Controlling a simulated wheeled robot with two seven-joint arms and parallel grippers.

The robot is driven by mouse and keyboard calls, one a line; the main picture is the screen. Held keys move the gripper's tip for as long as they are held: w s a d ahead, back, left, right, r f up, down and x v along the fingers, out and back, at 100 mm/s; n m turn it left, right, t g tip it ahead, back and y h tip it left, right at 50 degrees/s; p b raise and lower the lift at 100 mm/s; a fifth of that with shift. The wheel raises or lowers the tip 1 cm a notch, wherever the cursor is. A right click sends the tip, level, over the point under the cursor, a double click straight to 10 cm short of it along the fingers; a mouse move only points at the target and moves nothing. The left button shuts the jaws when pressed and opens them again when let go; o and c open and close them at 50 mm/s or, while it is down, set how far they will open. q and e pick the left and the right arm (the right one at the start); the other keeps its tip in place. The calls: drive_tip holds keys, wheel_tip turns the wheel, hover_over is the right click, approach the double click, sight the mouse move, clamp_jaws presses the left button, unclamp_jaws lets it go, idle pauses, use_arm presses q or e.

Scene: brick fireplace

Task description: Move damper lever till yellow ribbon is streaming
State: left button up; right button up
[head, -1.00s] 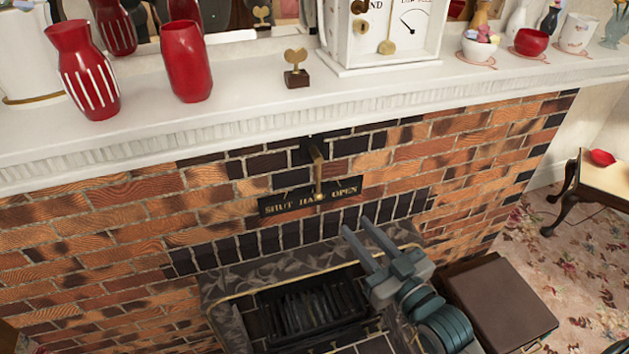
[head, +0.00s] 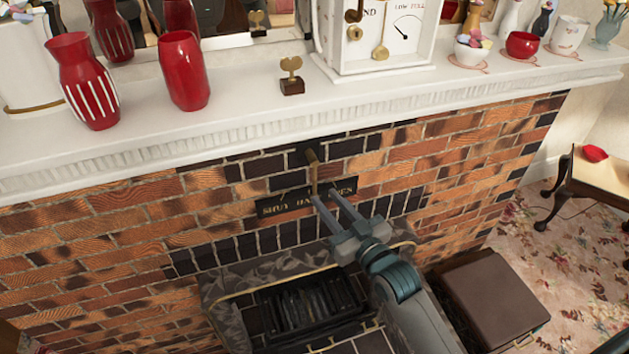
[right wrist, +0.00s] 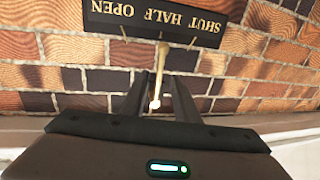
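The brass damper lever (head: 314,174) hangs from a dark mount on the brick chimney front. It points down across the black plate (head: 345,186) marked SHUT, HALF, OPEN, near HALF. My right gripper (head: 322,193) is at the lever's lower end with its fingers apart. In the right wrist view the plate (right wrist: 160,22) appears upside down, and the lever's pale tip (right wrist: 155,104) shows between the open fingers (right wrist: 160,85). I cannot tell whether either finger touches it. No yellow ribbon is identifiable. My left gripper is out of view.
The white mantel (head: 240,100) juts out above the lever, holding red vases (head: 185,72), a small brass ornament (head: 291,76) and a white box with a dial (head: 405,35). The grate (head: 310,303) lies below. A brown box (head: 492,300) stands at right.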

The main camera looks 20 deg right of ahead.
sight(315, 185)
drive_tip(key=p+x, duration=0.1)
drive_tip(key=x, duration=0.6)
clamp_jaws()
